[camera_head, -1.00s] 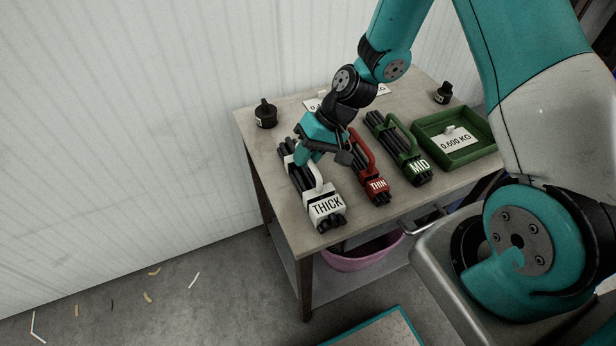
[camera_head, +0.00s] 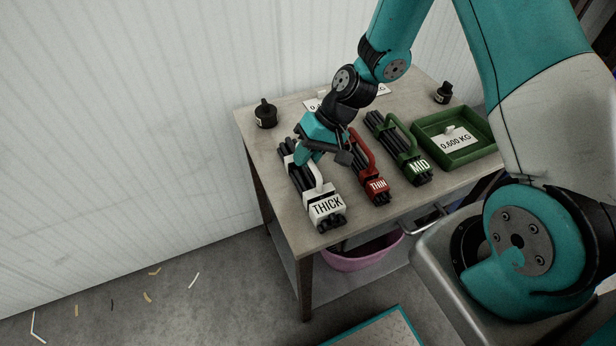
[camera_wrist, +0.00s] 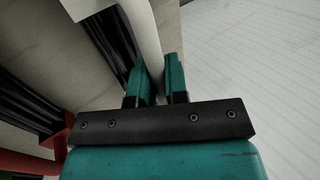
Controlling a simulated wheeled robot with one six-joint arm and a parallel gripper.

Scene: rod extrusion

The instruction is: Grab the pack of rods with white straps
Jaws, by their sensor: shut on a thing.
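The pack of rods with white straps (camera_head: 327,207), labelled THICK, lies on the table with black rods showing at both ends. It is the leftmost of three packs. My gripper (camera_head: 303,160) is at its white handle, near the far end. In the wrist view my gripper (camera_wrist: 160,80) has its two teal fingers on either side of the white handle (camera_wrist: 143,38), shut on it. The pack's dark rods (camera_wrist: 110,45) show beside the fingers. The pack appears to rest on the table.
The red THIN pack (camera_head: 375,187) lies close to the right, and the green MID pack (camera_head: 416,168) beyond it. A green tray (camera_head: 487,153) marked 0.600 KG is farther right. Black bottles stand at the back left (camera_head: 265,115) and back right (camera_head: 443,94).

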